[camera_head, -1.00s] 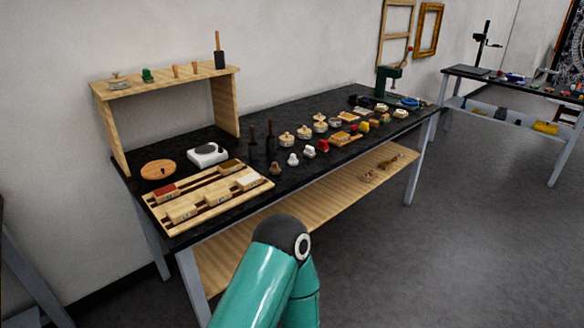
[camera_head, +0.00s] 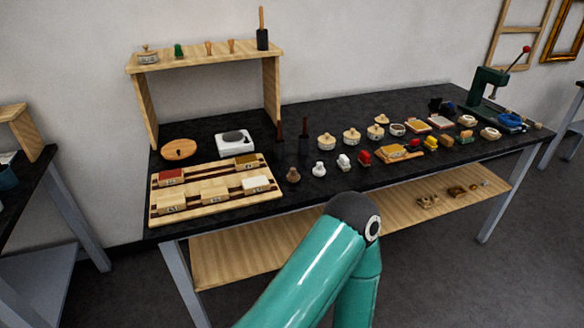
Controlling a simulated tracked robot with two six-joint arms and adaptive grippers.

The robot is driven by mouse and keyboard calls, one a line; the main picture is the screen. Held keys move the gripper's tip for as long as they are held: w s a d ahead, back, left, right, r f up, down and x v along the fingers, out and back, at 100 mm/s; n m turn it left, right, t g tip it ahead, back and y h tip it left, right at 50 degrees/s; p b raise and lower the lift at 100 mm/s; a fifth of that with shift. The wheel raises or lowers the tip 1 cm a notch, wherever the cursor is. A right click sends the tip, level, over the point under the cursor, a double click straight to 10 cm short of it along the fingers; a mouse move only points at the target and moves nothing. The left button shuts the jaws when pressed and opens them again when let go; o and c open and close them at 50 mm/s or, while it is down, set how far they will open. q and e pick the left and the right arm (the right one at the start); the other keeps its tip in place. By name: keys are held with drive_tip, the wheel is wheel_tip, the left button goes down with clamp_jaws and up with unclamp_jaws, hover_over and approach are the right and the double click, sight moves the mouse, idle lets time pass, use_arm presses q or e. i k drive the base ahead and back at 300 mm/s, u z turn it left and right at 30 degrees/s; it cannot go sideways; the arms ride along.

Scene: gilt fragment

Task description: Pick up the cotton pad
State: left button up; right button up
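I cannot make out for certain which item is the cotton pad; the pieces are small at this distance. Small pale items sit on the black workbench (camera_head: 330,105), among them a round white-topped one (camera_head: 489,133) and a flat pale one (camera_head: 440,122) near the right end. A white block (camera_head: 257,183) lies in the wooden tray at the left. One of my teal arms shows its elbow in front of the bench. Neither gripper is in view.
A wooden shelf (camera_head: 205,58) stands at the bench's back left. A wooden tray (camera_head: 190,218) with several blocks and a white scale (camera_head: 235,148) are below it. Several lidded pots line the middle. A green press (camera_head: 487,88) stands far right. The back middle strip is clear.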

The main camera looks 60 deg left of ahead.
sight(293, 177)
drive_tip(key=u, duration=0.45)
drive_tip(key=i, duration=1)
drive_tip(key=u, duration=0.85)
drive_tip(key=i, duration=0.2)
drive_tip(key=u, duration=0.2)
drive_tip(key=k, duration=0.75)
drive_tip(key=u, duration=0.2)
drive_tip(key=i, duration=0.65)
drive_tip(key=z, duration=0.05)
